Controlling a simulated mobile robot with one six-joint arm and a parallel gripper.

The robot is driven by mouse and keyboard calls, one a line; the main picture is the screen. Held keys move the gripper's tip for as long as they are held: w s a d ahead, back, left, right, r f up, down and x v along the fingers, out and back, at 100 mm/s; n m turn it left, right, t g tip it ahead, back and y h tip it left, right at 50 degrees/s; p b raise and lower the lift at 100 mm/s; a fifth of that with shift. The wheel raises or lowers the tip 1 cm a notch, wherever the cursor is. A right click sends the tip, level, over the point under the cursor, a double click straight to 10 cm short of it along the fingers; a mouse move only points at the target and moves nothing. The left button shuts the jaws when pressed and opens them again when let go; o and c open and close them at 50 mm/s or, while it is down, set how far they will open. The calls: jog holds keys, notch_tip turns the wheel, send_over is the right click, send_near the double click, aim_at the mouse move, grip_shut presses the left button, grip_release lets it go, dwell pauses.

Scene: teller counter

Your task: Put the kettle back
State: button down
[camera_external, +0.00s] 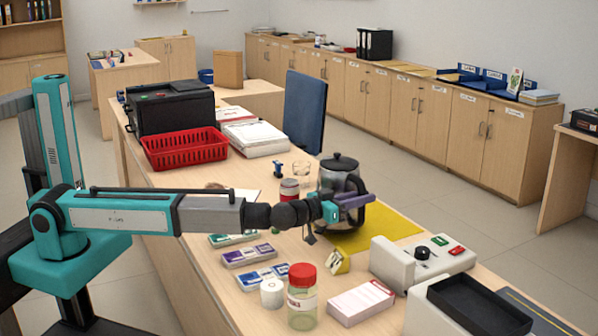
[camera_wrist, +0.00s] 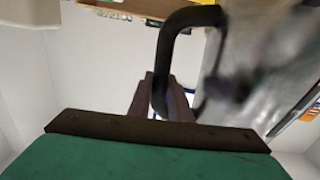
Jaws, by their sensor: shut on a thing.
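The kettle (camera_external: 336,178), a silvery pot with a black lid and black handle, is upright at the left part of the yellow mat (camera_external: 385,228). My gripper (camera_external: 352,201) is at its near side, with its purple fingers shut on the black handle. In the wrist view the handle (camera_wrist: 168,50) passes between the fingers of my gripper (camera_wrist: 162,98), and the blurred grey kettle body (camera_wrist: 265,65) fills the right side.
A red-lidded jar (camera_external: 302,300), a small tin (camera_external: 289,190) and a clear glass (camera_external: 301,169) stand nearby. A yellow block (camera_external: 337,262) and a white device (camera_external: 420,262) are in front of the mat. A red basket (camera_external: 185,150) is farther back. The mat's right part is bare.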

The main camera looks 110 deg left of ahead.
jog(key=shift+f, duration=1.05)
jog(key=c, duration=1.6)
grip_release()
jog(key=shift+c, duration=0.2)
jog(key=b+v, duration=0.1)
jog(key=v, duration=1.1)
jog(key=shift+b, duration=0.35)
